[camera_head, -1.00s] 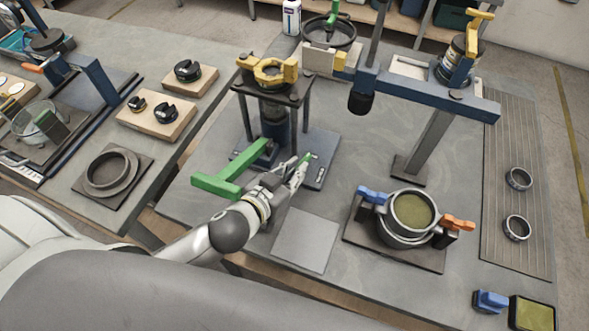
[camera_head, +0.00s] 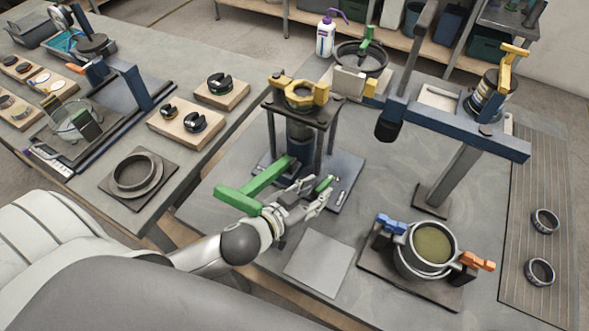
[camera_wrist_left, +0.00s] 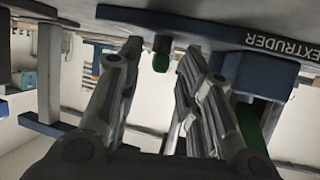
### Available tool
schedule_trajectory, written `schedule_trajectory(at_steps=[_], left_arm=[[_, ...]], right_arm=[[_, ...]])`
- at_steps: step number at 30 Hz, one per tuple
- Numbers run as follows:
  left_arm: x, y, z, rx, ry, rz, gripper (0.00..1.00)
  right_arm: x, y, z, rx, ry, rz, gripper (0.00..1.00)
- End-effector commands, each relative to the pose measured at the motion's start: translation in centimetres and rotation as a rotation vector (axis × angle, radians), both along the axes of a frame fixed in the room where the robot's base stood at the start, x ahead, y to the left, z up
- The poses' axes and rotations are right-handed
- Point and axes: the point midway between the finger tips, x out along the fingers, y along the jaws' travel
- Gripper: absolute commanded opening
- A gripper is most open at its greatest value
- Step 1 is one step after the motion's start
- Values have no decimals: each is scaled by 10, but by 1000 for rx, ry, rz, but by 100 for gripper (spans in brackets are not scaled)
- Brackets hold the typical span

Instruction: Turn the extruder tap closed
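The extruder stands at the centre of the head view, with a yellow top ring (camera_head: 300,92) on a dark frame and a blue-grey base (camera_head: 347,170). A long green L-shaped handle (camera_head: 262,182) reaches out from it to the left. A small green-tipped tap handle (camera_head: 326,183) is at the base, and its green end (camera_wrist_left: 161,62) shows in the left wrist view. My left gripper (camera_head: 316,190) is open, its fingers on either side of the tap handle. I cannot tell whether they touch it. My right gripper is not in view.
A pot (camera_head: 432,245) with blue and orange clamps stands to the right of a flat grey plate (camera_head: 318,262). A blue post and beam (camera_head: 455,125) stand behind. The green L-shaped handle lies close to my left wrist. The side table (camera_head: 80,215) is at left.

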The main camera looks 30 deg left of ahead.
Motion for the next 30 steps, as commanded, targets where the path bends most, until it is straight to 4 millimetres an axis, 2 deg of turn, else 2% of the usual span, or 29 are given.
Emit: schedule_trajectory(at_steps=[6,24,30], left_arm=[[-26,7,10,0,3,-1,34],[-106,30,9,-1,5,2,34],[-127,36,9,-2,3,2,34]], right_arm=[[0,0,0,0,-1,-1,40],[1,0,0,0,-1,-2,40],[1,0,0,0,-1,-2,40]])
